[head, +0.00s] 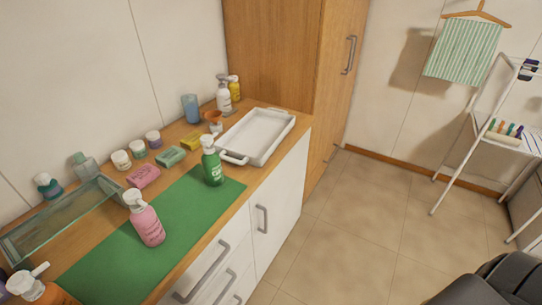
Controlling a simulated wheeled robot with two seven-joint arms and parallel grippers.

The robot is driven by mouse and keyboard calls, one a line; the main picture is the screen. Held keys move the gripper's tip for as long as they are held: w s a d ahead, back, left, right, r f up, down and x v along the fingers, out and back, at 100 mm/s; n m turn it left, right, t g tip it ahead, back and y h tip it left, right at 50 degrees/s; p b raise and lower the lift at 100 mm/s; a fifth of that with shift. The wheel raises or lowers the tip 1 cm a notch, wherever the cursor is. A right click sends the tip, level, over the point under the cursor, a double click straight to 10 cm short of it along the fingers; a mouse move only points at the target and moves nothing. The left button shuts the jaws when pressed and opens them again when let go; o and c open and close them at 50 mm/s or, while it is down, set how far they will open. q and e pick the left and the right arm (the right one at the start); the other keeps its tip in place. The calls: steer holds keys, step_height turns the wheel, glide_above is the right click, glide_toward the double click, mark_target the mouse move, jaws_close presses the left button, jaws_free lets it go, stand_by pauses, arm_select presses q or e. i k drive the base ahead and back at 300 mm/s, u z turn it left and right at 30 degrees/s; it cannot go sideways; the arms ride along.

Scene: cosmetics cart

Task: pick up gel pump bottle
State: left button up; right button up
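Several pump bottles stand on the wooden counter, and I cannot read which one is labelled gel. A green pump bottle (213,168) with a white head stands upright on the far end of the green mat (180,215). A pink pump bottle (148,226) with a white head stands on the mat nearer the left. An orange pump bottle (38,294) is partly cut off at the lower left corner. A white pump bottle (224,98) and a yellow bottle (234,88) stand at the back by the wall.
A white tray (233,154) lies right behind the green bottle. Soap boxes (170,157), small jars (121,160) and a blue cup (190,108) line the wall side. A glass tray (20,243) is at left. The mat between the pink and green bottles is clear.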

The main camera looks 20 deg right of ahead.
mark_target(211, 159)
steer(key=z, duration=1.95)
steer(key=i, duration=2.85)
steer(key=u, duration=3.05)
